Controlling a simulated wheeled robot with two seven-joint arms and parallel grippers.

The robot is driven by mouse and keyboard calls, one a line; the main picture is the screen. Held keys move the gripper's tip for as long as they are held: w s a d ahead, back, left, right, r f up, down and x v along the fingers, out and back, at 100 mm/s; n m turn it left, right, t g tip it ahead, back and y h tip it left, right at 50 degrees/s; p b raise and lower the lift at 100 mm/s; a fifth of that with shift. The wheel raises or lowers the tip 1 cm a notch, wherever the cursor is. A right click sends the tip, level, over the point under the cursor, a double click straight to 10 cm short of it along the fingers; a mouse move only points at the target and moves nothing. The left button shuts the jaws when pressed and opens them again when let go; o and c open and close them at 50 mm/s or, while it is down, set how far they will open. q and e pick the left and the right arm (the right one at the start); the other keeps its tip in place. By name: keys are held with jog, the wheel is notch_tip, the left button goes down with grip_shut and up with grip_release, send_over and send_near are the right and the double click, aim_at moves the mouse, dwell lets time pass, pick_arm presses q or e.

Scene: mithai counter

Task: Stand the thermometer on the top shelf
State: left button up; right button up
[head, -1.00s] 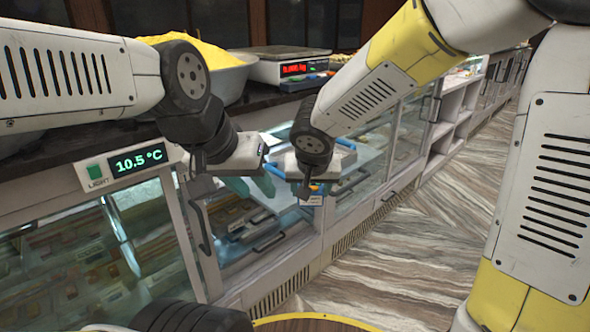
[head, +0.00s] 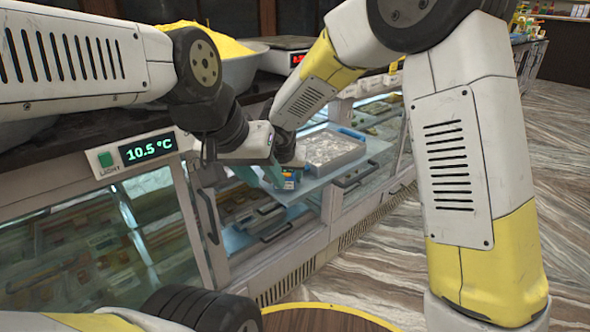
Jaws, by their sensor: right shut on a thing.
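My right gripper (head: 289,170) points down in front of the open case and is shut on a small blue, white and orange item. This appears to be the thermometer (head: 288,182); most of it is hidden by the gripper and it is too small to read. My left gripper (head: 262,172) is just left of it, with teal fingers partly hidden, so its opening does not show clearly. The shelf (head: 318,184) in the case is a pale glass board behind and below the grippers.
A grey tray (head: 362,152) with blue handles and pale sweets sits on the shelf, right of my grippers. Glass doors with handles (head: 355,176) border the opening. A lit display (head: 148,150) reads 10.5 °C. A scale (head: 284,58) and a bowl (head: 245,72) of yellow food stand on the counter.

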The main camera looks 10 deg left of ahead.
jog(key=shift+f, duration=0.1)
jog(key=o, duration=1.5)
